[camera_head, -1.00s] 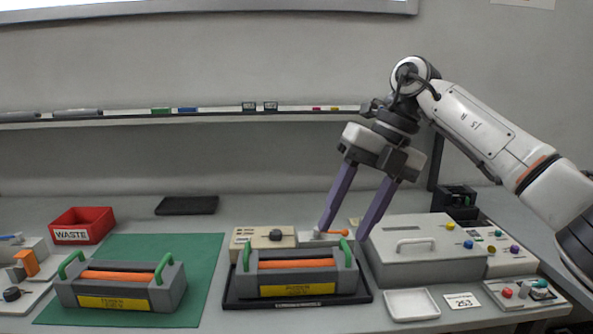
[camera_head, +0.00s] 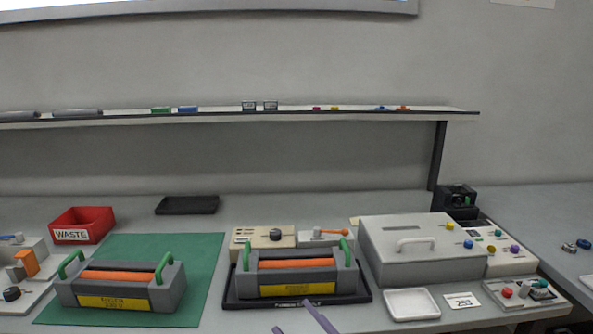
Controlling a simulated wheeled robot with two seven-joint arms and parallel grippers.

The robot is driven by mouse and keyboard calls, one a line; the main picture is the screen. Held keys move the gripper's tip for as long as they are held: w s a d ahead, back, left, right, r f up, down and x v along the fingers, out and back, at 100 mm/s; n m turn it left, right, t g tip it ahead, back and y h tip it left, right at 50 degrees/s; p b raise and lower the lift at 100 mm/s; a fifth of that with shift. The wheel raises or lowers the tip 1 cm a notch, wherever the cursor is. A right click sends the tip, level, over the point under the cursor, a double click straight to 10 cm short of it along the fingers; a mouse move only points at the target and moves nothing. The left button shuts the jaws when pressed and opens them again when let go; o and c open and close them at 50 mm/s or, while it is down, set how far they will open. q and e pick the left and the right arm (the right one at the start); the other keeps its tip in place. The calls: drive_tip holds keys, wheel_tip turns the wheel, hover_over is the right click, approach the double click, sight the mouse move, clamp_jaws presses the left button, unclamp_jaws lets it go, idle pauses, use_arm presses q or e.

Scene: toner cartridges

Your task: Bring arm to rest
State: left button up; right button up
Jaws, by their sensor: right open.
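My right gripper (camera_head: 298,322) shows only as two purple finger ends at the bottom edge, in front of the black tray. The fingers are apart with nothing between them; the rest of the arm is out of view. One toner cartridge (camera_head: 170,290), grey with green handles and an orange roller, lies on the green mat (camera_head: 206,256) at the left. A second toner cartridge (camera_head: 348,277) sits in the black tray (camera_head: 366,296) in the middle. My left gripper is not in view.
A red WASTE bin (camera_head: 99,221) stands behind the mat. A grey lidded box (camera_head: 390,266) stands right of the middle cartridge, with a white dish (camera_head: 411,304) in front. Small control panels (camera_head: 505,254) flank the box. A shelf (camera_head: 225,112) runs along the wall.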

drive_tip(key=s+d+f+m+h, duration=0.5)
drive_tip(key=d+f+m+h, duration=0.15)
drive_tip(key=f, duration=0.45)
use_arm(q)
drive_tip(key=b, duration=0.1)
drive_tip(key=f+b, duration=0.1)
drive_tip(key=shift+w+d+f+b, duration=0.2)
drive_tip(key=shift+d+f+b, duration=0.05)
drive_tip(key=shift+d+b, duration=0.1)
use_arm(e)
drive_tip(key=s+d+f+m+g+h, duration=0.2)
drive_tip(key=s+d+f+g, duration=0.1)
drive_tip(key=s+f, duration=0.5)
drive_tip(key=s+d+f+m+g+h, duration=0.2)
drive_tip(key=s+d+f+m+g, duration=0.1)
drive_tip(key=s+f, duration=0.6)
drive_tip(key=shift+s+d+f+g, duration=0.2)
drive_tip(key=shift+s+d+g, duration=0.6)
drive_tip(key=shift+s+d, duration=0.4)
